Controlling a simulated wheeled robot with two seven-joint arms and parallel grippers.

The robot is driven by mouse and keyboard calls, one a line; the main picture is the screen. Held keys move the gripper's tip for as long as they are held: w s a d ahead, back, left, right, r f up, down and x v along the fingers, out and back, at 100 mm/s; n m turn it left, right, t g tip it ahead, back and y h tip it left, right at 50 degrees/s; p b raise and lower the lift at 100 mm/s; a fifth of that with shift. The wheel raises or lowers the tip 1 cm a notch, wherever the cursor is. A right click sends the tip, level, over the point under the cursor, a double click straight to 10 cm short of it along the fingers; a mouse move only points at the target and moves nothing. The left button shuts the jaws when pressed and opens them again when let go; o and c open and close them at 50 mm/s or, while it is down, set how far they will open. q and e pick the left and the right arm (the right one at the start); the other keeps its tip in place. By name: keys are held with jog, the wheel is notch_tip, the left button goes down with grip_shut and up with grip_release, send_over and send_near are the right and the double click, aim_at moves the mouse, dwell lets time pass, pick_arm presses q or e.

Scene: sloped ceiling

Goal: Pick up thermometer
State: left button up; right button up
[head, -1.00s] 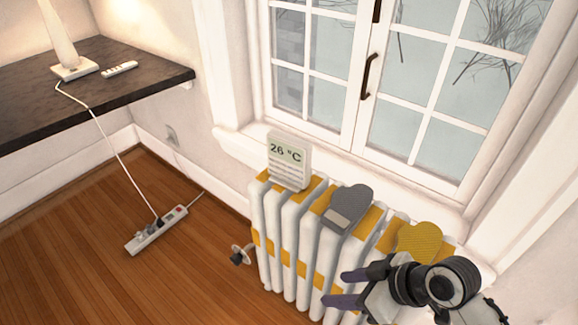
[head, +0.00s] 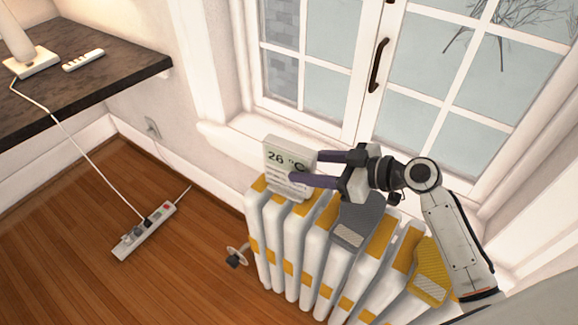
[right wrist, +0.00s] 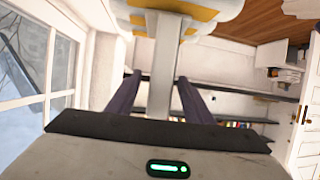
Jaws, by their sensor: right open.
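The thermometer (head: 283,153) is a white upright slab showing "26 °C". It stands on the left end of the white and yellow radiator (head: 293,245). My right gripper (head: 305,168) is open at its right side. One finger passes in front of its lower part; the other reaches its right edge, where its tip seems hidden behind the slab. In the right wrist view the thermometer (right wrist: 161,72) shows as a pale, narrow strip between the two dark fingers, with gaps visible on both sides. My left gripper is not in view.
A grey mitten (head: 362,218) lies on the radiator under my right gripper, and a yellow mitten (head: 432,272) lies farther right, beside my forearm. The window (head: 420,120) and its sill are close behind. A power strip (head: 145,230) lies on the floor at left.

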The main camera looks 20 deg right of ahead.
aim_at(290, 164)
jog(key=x, duration=0.5)
jog(key=shift+w+a+r, duration=0.1)
jog(key=shift+a+r, duration=0.05)
jog(key=shift+c, duration=0.4)
grip_shut()
